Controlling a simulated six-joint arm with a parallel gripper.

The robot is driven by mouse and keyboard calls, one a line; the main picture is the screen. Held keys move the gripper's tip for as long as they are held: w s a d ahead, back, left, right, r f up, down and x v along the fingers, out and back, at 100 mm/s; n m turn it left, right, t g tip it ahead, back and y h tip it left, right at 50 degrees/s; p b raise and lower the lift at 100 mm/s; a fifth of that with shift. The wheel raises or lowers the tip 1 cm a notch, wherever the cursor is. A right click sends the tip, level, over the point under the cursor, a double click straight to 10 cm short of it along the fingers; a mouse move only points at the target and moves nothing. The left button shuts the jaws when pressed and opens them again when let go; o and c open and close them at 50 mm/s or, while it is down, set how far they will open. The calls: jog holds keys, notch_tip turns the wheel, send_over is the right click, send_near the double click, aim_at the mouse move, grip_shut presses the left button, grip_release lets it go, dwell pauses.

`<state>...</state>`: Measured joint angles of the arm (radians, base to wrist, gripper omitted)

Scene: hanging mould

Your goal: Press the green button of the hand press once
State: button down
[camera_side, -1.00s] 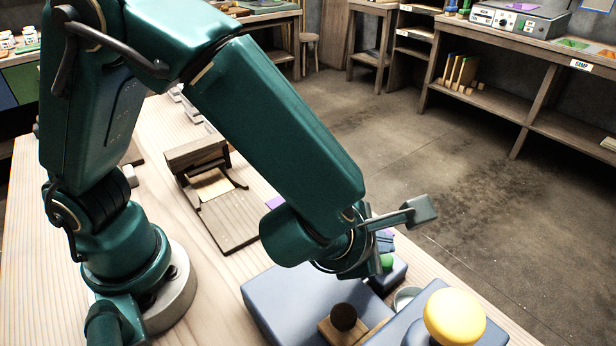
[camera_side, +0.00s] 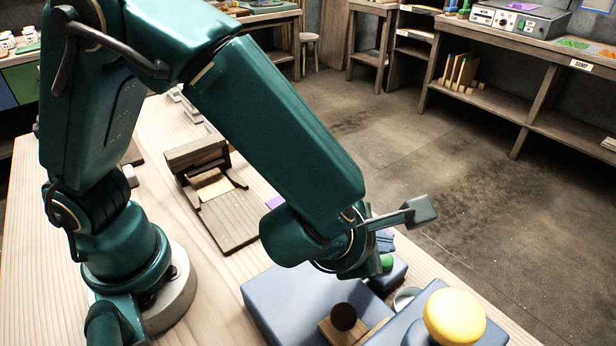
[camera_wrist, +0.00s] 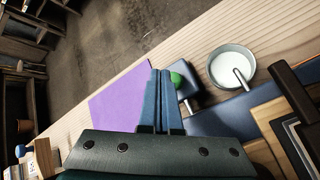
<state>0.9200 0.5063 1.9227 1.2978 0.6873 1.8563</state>
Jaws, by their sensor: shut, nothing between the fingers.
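The green button (camera_side: 387,263) sits on a small blue block (camera_side: 397,274) beside the larger blue body of the hand press (camera_side: 290,298). In the wrist view the green button (camera_wrist: 177,79) shows just right of the fingertips. My gripper (camera_wrist: 161,76) is shut and empty, its two blue fingers together. In the side view my gripper (camera_side: 385,241) is close by the button, partly hidden behind my wrist. I cannot tell whether the fingertips touch the button or its block. The button is partly covered by the wrist and fingers.
A yellow knob (camera_side: 455,317) and a dark round knob (camera_side: 343,317) stand in front. A metal bowl of white content (camera_wrist: 231,66) is right of the button. A purple sheet (camera_wrist: 117,106) lies left. A wooden frame (camera_side: 229,218) stands mid-table; the table edge is close.

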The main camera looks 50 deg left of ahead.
jog(key=shift+f, duration=0.15)
jog(key=shift+f, duration=0.3)
jog(key=shift+f, duration=0.55)
dwell(0.7)
jog(key=shift+r, duration=1)
jog(key=shift+r, duration=2.5)
